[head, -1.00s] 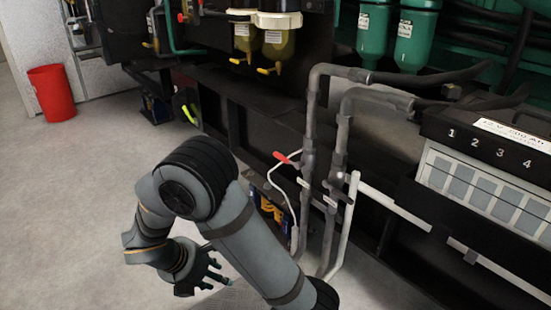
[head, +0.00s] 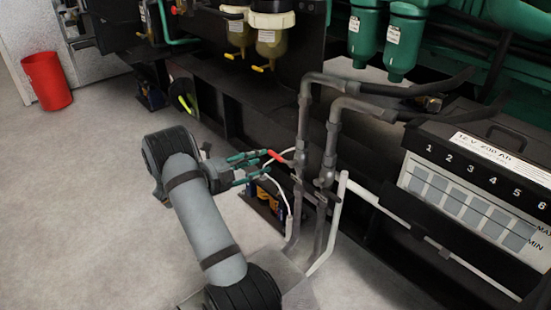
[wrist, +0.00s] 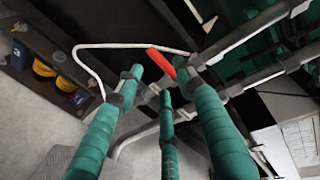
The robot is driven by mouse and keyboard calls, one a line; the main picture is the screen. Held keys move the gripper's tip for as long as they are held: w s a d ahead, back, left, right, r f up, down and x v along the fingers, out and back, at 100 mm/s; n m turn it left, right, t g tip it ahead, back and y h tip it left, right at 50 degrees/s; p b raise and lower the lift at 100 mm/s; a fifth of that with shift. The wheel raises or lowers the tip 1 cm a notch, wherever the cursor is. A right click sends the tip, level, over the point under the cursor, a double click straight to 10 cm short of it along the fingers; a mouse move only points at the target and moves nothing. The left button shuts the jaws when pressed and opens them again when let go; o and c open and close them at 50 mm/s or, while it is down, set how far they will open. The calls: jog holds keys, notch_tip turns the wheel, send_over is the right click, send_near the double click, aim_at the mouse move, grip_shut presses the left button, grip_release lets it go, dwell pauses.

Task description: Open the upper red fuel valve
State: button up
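The red valve lever (head: 275,156) juts left from the upper part of a grey vertical pipe (head: 303,140). My gripper (head: 260,163) is just left of it, with its teal fingers pointing toward the pipe. In the wrist view, the red lever (wrist: 161,62) lies between and beyond the spread tips of my three-fingered gripper (wrist: 160,82). The fingers are open and do not appear closed on the lever; whether one touches it I cannot tell. Part of the lever's root by the pipe is hidden behind a finger in the wrist view.
A second grey pipe (head: 331,140) stands close on the right. A thin white hose (wrist: 95,48) runs near the lever. The battery box (head: 470,200) is at the right. A red bin (head: 47,80) stands at the far left, with clear floor in front of it.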

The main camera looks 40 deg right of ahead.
aim_at(275, 157)
jog(key=shift+w+d+f+b, duration=0.1)
jog(key=shift+d+f+b, duration=0.3)
jog(key=shift+d, duration=0.85)
jog(key=shift+s+d+f+b, duration=0.1)
jog(key=shift+d+b, duration=0.6)
jog(key=shift+d, duration=0.55)
jog(key=shift+w+d+f+b, duration=0.1)
jog(key=shift+d+f+b, duration=0.3)
jog(key=shift+d, duration=0.85)
jog(key=shift+r, duration=0.15)
jog(key=shift+c, duration=0.9)
jog(key=c, duration=0.7)
grip_shut()
